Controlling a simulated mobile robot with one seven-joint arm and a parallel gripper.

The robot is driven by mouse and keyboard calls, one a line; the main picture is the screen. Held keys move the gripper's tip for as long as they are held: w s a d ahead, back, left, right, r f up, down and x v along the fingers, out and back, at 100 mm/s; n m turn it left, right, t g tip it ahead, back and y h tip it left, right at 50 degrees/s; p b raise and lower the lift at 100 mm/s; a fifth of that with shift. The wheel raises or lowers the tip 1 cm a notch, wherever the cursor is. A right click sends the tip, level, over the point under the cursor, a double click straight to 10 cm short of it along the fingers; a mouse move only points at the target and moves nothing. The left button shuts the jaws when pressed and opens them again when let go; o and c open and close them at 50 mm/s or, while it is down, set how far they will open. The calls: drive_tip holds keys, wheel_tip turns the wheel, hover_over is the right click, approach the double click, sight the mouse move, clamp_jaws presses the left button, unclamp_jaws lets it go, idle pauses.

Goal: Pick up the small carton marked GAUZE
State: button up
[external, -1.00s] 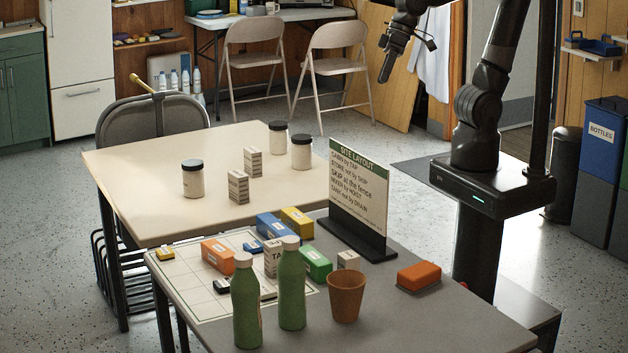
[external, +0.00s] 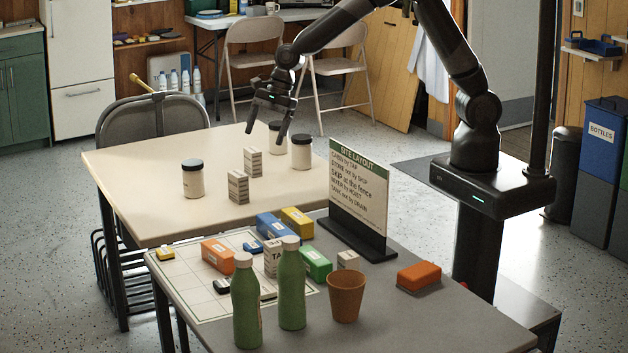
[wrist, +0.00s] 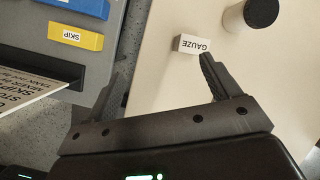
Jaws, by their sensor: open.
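The small white carton marked GAUZE (wrist: 192,44) shows in the wrist view, just beyond the tip of my right-hand finger. Two similar white cartons stand on the cream table in the external view; their print is too small to read. From the layout, the nearer one (external: 238,187) seems to be GAUZE, with the other carton (external: 253,161) behind it. My gripper (external: 266,134) is open and empty above the far part of the cream table. Its spread fingers also show in the wrist view (wrist: 161,62), with the carton not between them.
Dark-lidded jars stand around the cartons: one to the left (external: 193,180), two at the right (external: 301,152) (external: 278,138). The front grey table holds a sign (external: 358,190), coloured blocks, green bottles (external: 291,285) and a brown cup (external: 346,296). The cream table's left part is clear.

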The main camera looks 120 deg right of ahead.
drive_tip(key=w+d+f+m, duration=0.3)
drive_tip(key=d+f+m, duration=0.25)
drive_tip(key=f, duration=0.25)
approach(233, 195)
drive_tip(key=shift+w+a+f, duration=0.15)
drive_tip(key=shift+a+f, duration=0.15)
drive_tip(key=shift+f, duration=0.15)
drive_tip(key=shift+w+a+f, duration=0.15)
drive_tip(key=shift+a+f, duration=0.15)
drive_tip(key=shift+f, duration=0.2)
drive_tip(key=shift+d+x, duration=0.2)
drive_tip(key=shift+x, duration=1.15)
drive_tip(key=shift+d+x, duration=0.25)
drive_tip(key=shift+x, duration=1.05)
drive_tip(key=shift+c, duration=0.3)
drive_tip(key=c, duration=1)
drive_tip(key=shift+r, duration=0.15)
